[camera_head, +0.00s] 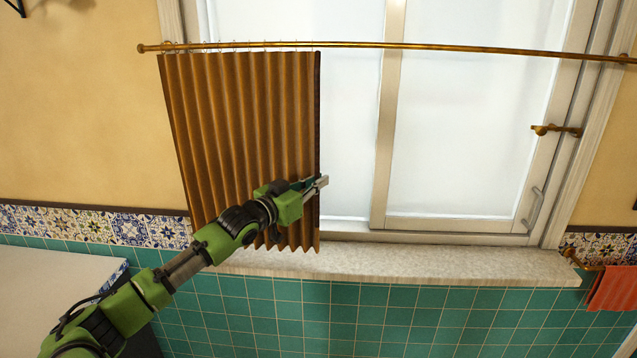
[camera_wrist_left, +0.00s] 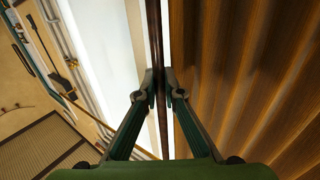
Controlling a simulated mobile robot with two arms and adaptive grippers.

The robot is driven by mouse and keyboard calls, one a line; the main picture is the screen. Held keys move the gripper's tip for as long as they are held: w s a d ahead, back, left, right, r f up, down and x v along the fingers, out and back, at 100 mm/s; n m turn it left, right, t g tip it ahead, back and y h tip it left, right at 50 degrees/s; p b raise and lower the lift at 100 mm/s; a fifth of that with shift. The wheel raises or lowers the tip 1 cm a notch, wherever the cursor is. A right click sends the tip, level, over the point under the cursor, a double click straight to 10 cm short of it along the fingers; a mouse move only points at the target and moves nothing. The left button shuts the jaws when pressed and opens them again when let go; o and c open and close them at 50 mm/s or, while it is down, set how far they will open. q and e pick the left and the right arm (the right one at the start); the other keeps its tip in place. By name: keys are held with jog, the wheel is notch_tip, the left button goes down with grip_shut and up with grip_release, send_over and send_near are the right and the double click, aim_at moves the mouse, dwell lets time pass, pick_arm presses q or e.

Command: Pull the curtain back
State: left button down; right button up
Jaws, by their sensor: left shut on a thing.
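The brown pleated curtain (camera_head: 235,120) hangs from a brass rod (camera_head: 430,47) and covers the left part of the window. Its right edge is free, and the glass to the right of it is bare. My left gripper (camera_head: 318,184) is at this right edge, low on the curtain. In the left wrist view, my left gripper (camera_wrist_left: 159,92) has its two fingers on either side of the dark curtain edge, shut on it. The pleats of the curtain (camera_wrist_left: 245,80) fill the right side of that view. My right gripper is in neither view.
A stone window sill (camera_head: 430,262) runs below the curtain. A window latch (camera_head: 555,130) and a handle (camera_head: 536,210) are on the right of the frame. A red cloth (camera_head: 612,288) hangs at the lower right. A pale worktop (camera_head: 50,285) is at the lower left.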

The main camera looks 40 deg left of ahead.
pick_arm(q)
jog(key=c, duration=2.2)
grip_release()
jog(key=shift+o, duration=0.2)
jog(key=s, duration=1.2)
